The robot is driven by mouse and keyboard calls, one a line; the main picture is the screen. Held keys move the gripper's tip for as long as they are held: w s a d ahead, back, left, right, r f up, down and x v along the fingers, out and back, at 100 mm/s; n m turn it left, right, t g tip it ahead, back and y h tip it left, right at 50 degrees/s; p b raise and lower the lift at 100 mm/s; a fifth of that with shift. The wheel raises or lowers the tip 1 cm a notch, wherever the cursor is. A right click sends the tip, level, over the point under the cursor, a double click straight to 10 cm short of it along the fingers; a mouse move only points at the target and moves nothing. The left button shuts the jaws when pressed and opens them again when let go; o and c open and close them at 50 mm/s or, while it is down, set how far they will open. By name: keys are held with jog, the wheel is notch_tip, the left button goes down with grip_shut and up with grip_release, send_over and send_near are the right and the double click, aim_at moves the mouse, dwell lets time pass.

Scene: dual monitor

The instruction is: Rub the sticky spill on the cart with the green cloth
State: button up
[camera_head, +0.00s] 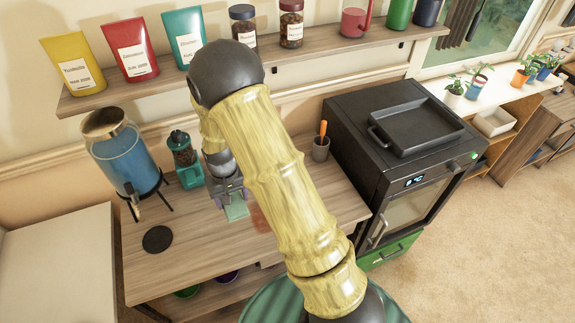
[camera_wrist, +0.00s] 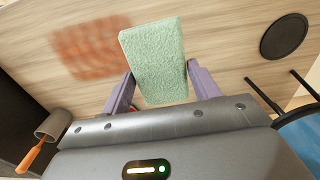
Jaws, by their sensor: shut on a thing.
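The green cloth (camera_wrist: 155,55) is a pale green, block-like piece held between the two purple fingers of my gripper (camera_wrist: 158,88). In the head view my gripper (camera_head: 230,196) is low over the wooden cart top (camera_head: 190,275), and the cloth (camera_head: 236,211) shows just below it. The sticky spill (camera_wrist: 88,47) is a reddish-brown patch on the cart top, left of the cloth in the wrist view. In the head view the spill (camera_head: 260,219) is to the right of the cloth, partly hidden by my arm. I cannot tell whether the cloth touches the cart top.
A black coaster (camera_head: 157,239), a blue drink dispenser (camera_head: 124,160) and a teal grinder (camera_head: 186,160) stand left of my gripper. A grey cup with an orange-handled tool (camera_head: 320,148) and a black oven (camera_head: 395,160) are right. A shelf (camera_head: 330,47) with pouches and jars runs above.

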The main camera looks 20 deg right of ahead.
jog(key=d+r+p, duration=0.1)
jog(key=d+p, duration=0.7)
jog(key=p, duration=0.1)
jog(key=shift+s+r, duration=0.15)
jog(key=shift+r, duration=0.25)
jog(key=shift+a, duration=0.15)
